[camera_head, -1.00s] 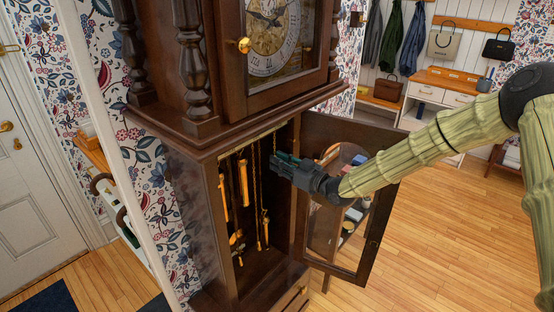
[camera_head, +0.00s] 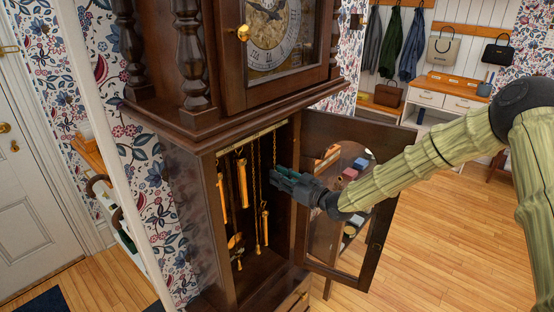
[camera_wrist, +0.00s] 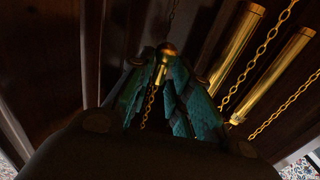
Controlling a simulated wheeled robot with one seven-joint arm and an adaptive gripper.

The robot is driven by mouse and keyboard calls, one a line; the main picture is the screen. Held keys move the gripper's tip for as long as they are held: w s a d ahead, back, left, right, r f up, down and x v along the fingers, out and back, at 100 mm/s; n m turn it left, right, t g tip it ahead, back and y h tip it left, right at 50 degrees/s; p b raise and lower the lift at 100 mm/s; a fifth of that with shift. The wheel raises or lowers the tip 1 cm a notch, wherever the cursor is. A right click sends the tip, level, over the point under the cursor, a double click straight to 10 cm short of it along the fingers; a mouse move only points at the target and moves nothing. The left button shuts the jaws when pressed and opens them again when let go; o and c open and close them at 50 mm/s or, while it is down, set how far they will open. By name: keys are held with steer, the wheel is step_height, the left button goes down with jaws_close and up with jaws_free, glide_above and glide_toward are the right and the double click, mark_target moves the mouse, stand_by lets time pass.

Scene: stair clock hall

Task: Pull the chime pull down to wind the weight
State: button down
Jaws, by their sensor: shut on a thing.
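The chime pull (camera_wrist: 163,68) is a small brass piece on a chain, seen between my fingertips in the wrist view. My gripper (camera_head: 284,178) is inside the open front of the tall clock case (camera_head: 172,160), at its right side. In the wrist view my gripper (camera_wrist: 160,85) has its teal finger pads closed in on the pull from both sides. A chain (camera_head: 275,148) runs up from the gripper in the head view. The fingers largely hide the pull there. Brass weights (camera_head: 243,183) hang on chains to the left.
The glazed clock door (camera_head: 375,245) stands open to the right, close beside my arm. Another brass weight (camera_head: 264,225) hangs low left of the gripper. The clock dial (camera_head: 275,40) is above. Wooden floor (camera_head: 450,240) lies clear to the right.

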steer(key=shift+s+f+b, duration=0.15)
steer(key=shift+f+b, duration=0.95)
steer(key=shift+f, duration=1.05)
step_height(320, 180, down, 12)
steer(key=b, duration=0.7)
steer(key=shift+b, duration=0.4)
steer(key=shift+f, duration=0.1)
step_height(320, 180, down, 12)
steer(key=b, duration=0.7)
steer(key=shift+r, duration=0.2)
steer(key=c, duration=1.4)
jaws_free()
steer(key=shift+o, duration=0.2)
steer(key=shift+r, duration=0.2)
steer(key=shift+d, duration=0.1)
